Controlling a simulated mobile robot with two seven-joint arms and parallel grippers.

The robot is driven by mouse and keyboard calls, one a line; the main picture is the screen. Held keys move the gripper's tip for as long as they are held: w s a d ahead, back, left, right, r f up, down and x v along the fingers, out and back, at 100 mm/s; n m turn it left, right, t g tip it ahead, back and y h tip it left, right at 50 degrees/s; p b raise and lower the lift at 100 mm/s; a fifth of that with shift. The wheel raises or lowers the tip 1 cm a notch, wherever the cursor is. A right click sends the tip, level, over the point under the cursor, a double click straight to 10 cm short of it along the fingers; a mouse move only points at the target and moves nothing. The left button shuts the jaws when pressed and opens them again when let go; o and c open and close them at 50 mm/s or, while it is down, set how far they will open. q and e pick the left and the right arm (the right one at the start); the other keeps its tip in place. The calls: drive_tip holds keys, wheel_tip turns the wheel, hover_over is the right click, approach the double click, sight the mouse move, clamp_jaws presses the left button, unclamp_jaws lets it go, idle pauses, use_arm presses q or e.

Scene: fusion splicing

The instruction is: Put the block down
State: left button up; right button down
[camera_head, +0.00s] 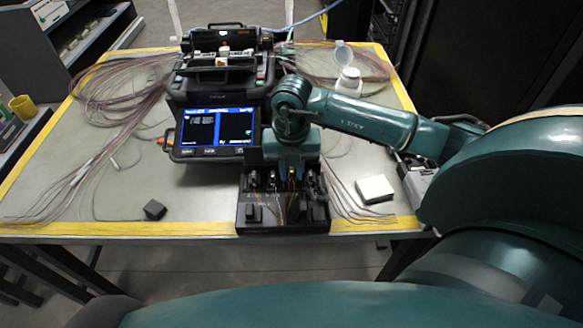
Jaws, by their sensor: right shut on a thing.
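My right arm reaches in from the right, and my right gripper (288,176) points down over the back of a black fixture tray (285,226) at the front edge of the table. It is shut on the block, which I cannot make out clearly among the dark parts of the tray. I cannot tell whether the block touches the tray. A small dark block (154,210) lies apart on the table at the left. My left gripper is not in view.
A fusion splicer (216,85) with a lit screen (217,127) stands behind and left of the tray. Bundled fibres (118,90) lie on both sides. A white box (375,189) and a white bottle (348,82) are at the right. The table's front left is mostly clear.

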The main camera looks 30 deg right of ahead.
sight(292, 169)
drive_tip(key=shift+f+b, duration=0.45)
drive_tip(key=shift+f, duration=0.15)
drive_tip(key=c, duration=1.5)
unclamp_jaws()
drive_tip(key=shift+c, duration=0.2)
drive_tip(key=shift+r, duration=0.1)
drive_tip(key=shift+r+p, duration=0.3)
drive_tip(key=shift+p, duration=0.05)
wheel_tip(292, 169, up, 12)
drive_tip(key=shift+r, duration=0.25)
